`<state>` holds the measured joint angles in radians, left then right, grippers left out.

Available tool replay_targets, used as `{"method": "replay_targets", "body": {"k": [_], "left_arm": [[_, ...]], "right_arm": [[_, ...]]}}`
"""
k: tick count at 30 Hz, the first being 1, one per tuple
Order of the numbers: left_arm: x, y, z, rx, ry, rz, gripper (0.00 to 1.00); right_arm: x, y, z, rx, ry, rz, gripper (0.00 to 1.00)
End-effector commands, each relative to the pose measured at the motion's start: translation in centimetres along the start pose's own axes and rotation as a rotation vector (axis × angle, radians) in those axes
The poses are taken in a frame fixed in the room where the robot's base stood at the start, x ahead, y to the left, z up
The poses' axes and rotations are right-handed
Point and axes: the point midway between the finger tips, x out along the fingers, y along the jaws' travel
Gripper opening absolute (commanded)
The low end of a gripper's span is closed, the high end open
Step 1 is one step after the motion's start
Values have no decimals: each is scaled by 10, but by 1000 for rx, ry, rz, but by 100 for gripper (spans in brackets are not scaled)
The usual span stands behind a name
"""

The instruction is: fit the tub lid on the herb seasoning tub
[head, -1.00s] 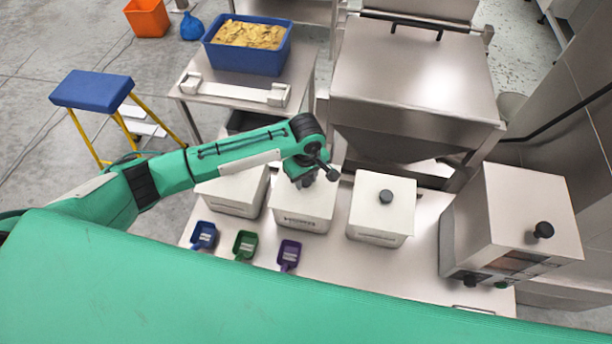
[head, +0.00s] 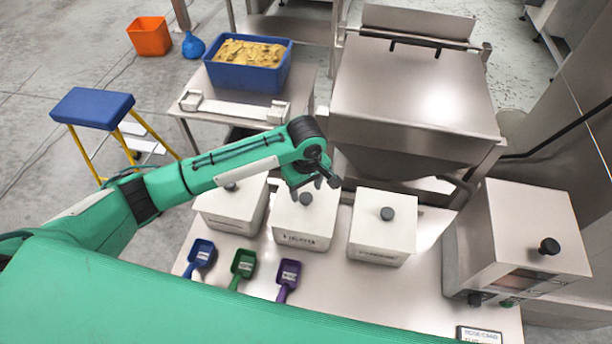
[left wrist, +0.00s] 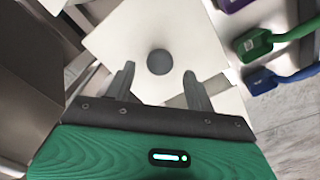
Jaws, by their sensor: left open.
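Three white square tubs stand in a row on the steel table: a left one (head: 225,212), a middle one (head: 300,228) and a right one (head: 380,240). Each has a flat white top with a dark round knob. Their front labels are too small to read, so I cannot tell which is the herb seasoning tub. My left gripper (head: 318,184) is over the middle tub, fingers pointing down. In the left wrist view, my left gripper (left wrist: 158,82) is open and empty, with a white lid (left wrist: 125,40) and its knob (left wrist: 159,62) beyond the fingertips. My right gripper is out of view.
Blue (head: 202,252), green (head: 243,263) and purple (head: 289,273) scoops lie in front of the tubs. A steel box with a black knob (head: 549,246) stands at right. A steel hopper (head: 415,95) and a blue crate of yellow material (head: 246,78) are behind.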

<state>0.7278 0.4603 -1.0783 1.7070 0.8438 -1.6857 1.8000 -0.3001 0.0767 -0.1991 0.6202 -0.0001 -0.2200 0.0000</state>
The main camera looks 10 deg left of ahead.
Motion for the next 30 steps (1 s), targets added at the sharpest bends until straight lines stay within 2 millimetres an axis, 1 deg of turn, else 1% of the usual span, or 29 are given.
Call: {"method": "replay_targets", "body": {"k": [1,6,9,12,17,30], "left_arm": [[-9,1,0,2,2,6,55],[-45,1,0,1,2,5,55],[-61,1,0,0,1,4,55],[-72,1,0,0,1,2,55],[-80,0,0,0,0,0,55],[-80,0,0,0,0,0,55]], "right_arm": [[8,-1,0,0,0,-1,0],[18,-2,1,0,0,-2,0],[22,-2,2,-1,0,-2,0],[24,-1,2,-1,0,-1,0],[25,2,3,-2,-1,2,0],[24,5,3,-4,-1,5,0]]}}
